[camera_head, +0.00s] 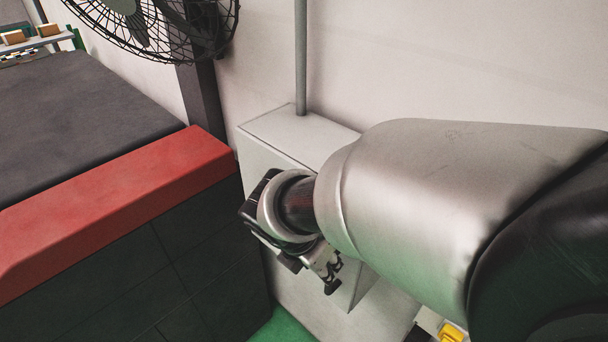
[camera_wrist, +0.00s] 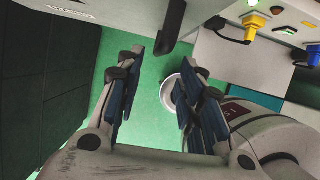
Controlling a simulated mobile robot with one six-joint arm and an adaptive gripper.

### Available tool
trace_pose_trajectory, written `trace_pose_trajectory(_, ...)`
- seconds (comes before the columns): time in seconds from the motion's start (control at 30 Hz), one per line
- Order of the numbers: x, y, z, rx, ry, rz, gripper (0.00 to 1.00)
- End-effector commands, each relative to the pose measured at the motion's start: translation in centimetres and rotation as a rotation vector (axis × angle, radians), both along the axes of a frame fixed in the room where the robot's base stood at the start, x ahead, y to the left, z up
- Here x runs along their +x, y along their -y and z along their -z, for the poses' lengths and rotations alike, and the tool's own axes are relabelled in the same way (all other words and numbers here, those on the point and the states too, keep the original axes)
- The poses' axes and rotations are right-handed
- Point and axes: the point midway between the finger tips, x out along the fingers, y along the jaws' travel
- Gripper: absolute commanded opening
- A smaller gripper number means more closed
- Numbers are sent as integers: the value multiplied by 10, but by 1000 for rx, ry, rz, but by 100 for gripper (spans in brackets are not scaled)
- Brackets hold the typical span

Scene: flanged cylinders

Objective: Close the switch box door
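The switch box (camera_head: 290,130) is a pale grey box against the wall, with a pipe rising from its top. My arm hides much of its right side. A pale panel (camera_head: 305,305), which seems to be its door, shows below my gripper; how far it stands open I cannot tell. In the wrist view a pale panel edge (camera_wrist: 125,10) with a dark handle (camera_wrist: 172,25) shows at the top, beyond the fingertips. My gripper (camera_head: 312,272) is in front of the box. In the wrist view my gripper (camera_wrist: 162,80) has its fingers apart, with nothing between them.
A dark bench with a red edge (camera_head: 120,210) stands close on the left. A fan (camera_head: 160,25) hangs above. A round white object (camera_wrist: 170,92) is over the green floor.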

Motion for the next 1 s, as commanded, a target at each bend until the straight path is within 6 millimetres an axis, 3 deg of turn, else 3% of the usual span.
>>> trace_pose_trajectory(0.23,-9,-10,-32,1,1,-2,35)
trace_pose_trajectory(0.63,-11,-11,-36,0,-1,1,35)
trace_pose_trajectory(0.77,-14,-5,-26,28,16,66,35)
trace_pose_trajectory(1.0,-38,26,21,202,117,488,35)
